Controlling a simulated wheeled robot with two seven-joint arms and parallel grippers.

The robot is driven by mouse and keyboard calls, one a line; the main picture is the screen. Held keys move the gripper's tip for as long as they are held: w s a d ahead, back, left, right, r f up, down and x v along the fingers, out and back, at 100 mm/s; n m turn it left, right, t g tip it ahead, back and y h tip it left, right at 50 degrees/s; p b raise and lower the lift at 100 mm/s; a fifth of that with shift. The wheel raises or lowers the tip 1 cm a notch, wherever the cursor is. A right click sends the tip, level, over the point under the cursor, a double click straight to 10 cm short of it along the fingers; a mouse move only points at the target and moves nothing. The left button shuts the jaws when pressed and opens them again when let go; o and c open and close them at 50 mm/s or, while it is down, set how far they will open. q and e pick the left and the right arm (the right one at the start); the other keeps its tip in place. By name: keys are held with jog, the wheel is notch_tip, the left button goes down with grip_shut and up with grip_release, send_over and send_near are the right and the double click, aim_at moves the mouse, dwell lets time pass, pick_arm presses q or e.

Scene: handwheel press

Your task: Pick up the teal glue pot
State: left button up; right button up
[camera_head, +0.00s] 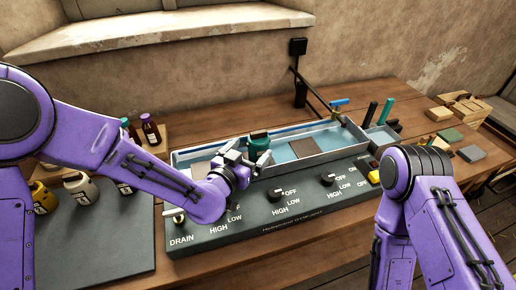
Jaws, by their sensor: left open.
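The teal glue pot (258,142) stands in the long shallow metal tray (335,152) at the middle of the bench. Only its upper part shows clearly; its lower part is hidden behind my left gripper. My left gripper (247,157) is open and reaches over the tray's front wall, with its fingers close to the pot. I cannot tell whether the fingers touch the pot. My right arm is at the lower right, bent downward, and its gripper is not in view.
A dark control panel (290,207) with several black knobs runs along the tray's front. Yellow and white mugs (80,187) stand on a dark mat at left, with small brown bottles (150,129) behind. Upright tool handles (386,110) and small blocks (471,153) are at right.

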aim_at(257, 140)
pick_arm(q)
jog(key=shift+w+d+f, duration=0.1)
jog(key=shift+w+d, duration=0.1)
jog(key=shift+w, duration=0.2)
jog(key=w, duration=0.1)
jog(key=w+p, duration=0.1)
jog(key=d+p, duration=0.1)
jog(key=shift+w+d+r, duration=0.1)
jog(key=shift+w+r, duration=0.3)
jog(key=shift+w+d+f+p, duration=0.2)
jog(key=shift+w+d+f, duration=0.05)
jog(key=shift+w, duration=0.2)
jog(key=shift+w+d+f+p, duration=0.15)
jog(key=shift+w+d+f, duration=0.1)
jog(key=shift+w, duration=0.35)
jog(key=c, duration=0.7)
grip_shut()
